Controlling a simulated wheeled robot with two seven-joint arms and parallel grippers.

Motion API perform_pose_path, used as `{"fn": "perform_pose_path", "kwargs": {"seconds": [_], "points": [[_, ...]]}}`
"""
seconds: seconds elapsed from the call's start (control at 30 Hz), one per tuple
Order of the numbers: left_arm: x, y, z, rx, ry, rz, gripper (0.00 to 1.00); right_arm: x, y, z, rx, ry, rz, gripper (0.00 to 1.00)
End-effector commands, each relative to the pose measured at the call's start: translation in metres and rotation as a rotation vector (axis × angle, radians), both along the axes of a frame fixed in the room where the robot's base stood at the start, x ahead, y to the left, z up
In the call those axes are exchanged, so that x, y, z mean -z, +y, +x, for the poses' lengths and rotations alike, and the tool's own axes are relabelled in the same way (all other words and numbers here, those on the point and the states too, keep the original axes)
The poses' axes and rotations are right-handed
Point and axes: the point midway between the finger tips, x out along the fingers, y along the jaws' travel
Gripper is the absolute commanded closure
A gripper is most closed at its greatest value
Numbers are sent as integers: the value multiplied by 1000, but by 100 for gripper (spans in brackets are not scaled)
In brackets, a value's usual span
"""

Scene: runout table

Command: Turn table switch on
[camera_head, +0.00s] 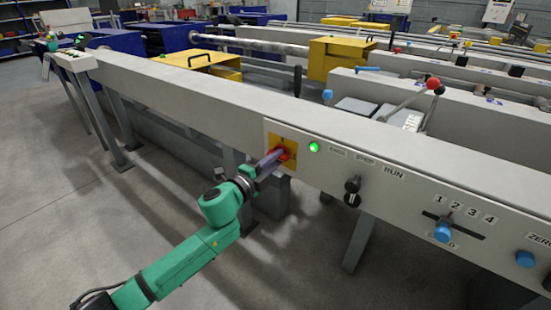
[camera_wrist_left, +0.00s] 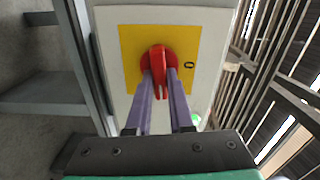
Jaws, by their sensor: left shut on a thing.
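The table switch is a red rotary knob (camera_wrist_left: 157,72) on a yellow square plate (camera_wrist_left: 126,45) in the left wrist view. In the head view the yellow plate (camera_head: 275,140) sits on the front face of the long grey table beam, with the red knob (camera_head: 284,154) partly hidden by my gripper. My left gripper (camera_wrist_left: 159,78) has its two purple fingers on either side of the knob's handle, shut on it. It also shows in the head view (camera_head: 279,155). A green lamp (camera_head: 314,147) just right of the plate is lit. My right gripper is not in view.
The grey beam (camera_head: 200,100) runs from upper left to lower right. Right of the switch are a black knob (camera_head: 352,190) by the RUN label, a blue knob (camera_head: 443,231) under the numbers and another blue knob (camera_head: 525,259). Floor in front is clear.

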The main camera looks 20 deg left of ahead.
Motion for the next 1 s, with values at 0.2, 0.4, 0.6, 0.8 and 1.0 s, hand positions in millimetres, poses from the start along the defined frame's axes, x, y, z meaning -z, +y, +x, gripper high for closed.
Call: {"fn": "perform_pose_path", "kwargs": {"seconds": [0.2,0.4,0.6,0.8,1.0], "points": [[2,-1,0,3,-30,81,100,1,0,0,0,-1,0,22],[2,-1,0,3,-43,112,100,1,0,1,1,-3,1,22],[3,-1,-1,4,-45,117,100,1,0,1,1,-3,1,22],[3,-1,-1,4,-44,117,76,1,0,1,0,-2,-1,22],[2,-1,0,2,-44,116,50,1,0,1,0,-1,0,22]]}}
